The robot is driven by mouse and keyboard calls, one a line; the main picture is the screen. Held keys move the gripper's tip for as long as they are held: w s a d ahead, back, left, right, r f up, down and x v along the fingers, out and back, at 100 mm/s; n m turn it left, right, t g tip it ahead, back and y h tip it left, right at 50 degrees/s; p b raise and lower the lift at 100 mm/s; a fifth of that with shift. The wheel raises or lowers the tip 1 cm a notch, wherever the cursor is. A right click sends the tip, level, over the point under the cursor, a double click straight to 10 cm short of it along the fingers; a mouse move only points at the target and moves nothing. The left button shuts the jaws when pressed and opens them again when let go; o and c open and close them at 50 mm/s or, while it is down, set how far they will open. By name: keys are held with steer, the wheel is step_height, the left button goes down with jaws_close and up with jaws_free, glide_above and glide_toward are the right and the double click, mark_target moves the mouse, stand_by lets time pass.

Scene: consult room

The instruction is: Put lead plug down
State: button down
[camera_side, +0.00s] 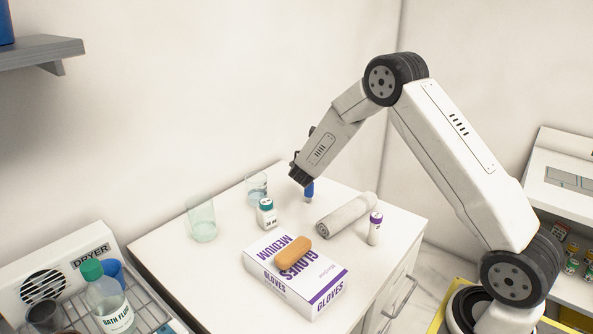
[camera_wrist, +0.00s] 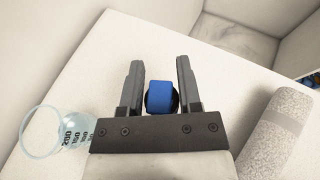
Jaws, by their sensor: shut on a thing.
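The lead plug (camera_side: 309,190) is a small blue piece, pointing down under my gripper (camera_side: 301,178) in the side view. My gripper is shut on it, over the back part of the white table (camera_side: 222,262). In the wrist view the blue plug (camera_wrist: 161,96), with a dark end, sits between the two fingers of my gripper (camera_wrist: 160,64). I cannot tell whether its lower tip touches the table.
A grey roll (camera_side: 346,214) lies right of the plug, beside a purple-capped vial (camera_side: 375,230). A beaker (camera_side: 257,188), a green-capped bottle (camera_side: 266,214) and a glass (camera_side: 201,222) stand left. A glove box (camera_side: 318,284) bearing an orange piece (camera_side: 293,251) lies in front.

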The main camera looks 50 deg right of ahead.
steer(key=shift+f, duration=0.1)
steer(key=shift+c, duration=1.4)
jaws_free()
steer(key=shift+r, duration=0.2)
steer(key=v, duration=1.2)
